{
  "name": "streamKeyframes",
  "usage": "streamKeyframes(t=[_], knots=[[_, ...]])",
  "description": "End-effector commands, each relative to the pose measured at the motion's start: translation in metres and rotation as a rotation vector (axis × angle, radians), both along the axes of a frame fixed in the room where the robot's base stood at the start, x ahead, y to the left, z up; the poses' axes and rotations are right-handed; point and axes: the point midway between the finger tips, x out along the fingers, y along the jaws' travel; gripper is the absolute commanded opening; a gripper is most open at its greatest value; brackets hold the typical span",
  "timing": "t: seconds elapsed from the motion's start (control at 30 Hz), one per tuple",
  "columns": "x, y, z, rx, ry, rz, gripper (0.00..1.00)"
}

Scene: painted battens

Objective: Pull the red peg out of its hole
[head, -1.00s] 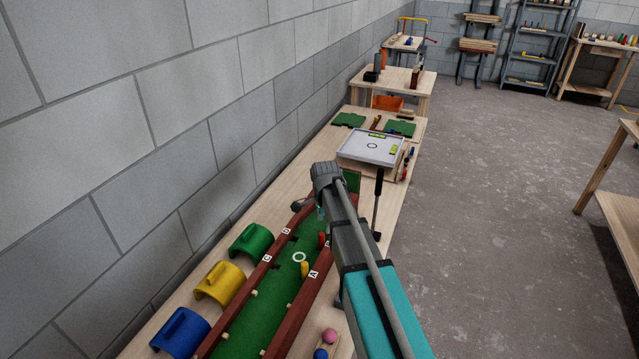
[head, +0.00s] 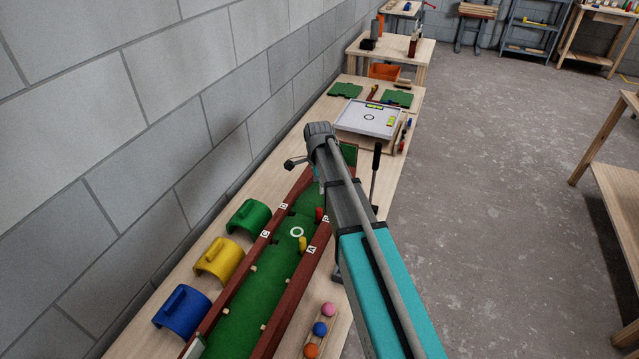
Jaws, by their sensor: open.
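The red peg (head: 319,215) stands upright near the right rail of the green lane, just beyond the yellow peg (head: 302,244). Its hole and lower end are too small to make out, and my arm is close beside it in the picture. My gripper (head: 292,163) shows only in part, as a dark grey piece to the left of my wrist, above the far end of the lane. It is open and apart from the red peg, farther up the picture. My wrist hides the rest of it.
Dark red rails (head: 292,290) flank the lane. Green (head: 248,217), yellow (head: 220,262) and blue (head: 181,312) arches stand to its left. Pink, blue and orange balls (head: 320,328) lie at the right. A black-handled upright rod (head: 376,160) stands right of my arm. A white tray (head: 350,123) lies beyond.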

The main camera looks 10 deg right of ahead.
Motion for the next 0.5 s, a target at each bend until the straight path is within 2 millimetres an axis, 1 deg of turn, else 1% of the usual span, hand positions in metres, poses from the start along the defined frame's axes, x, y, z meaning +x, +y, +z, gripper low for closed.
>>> streamKeyframes(t=[0.03, 0.5], knots=[[0.000, 0.000, -0.005, 0.000, 0.000, 0.000, 0.73], [0.000, -0.001, -0.040, 0.000, 0.000, -0.001, 0.73]])
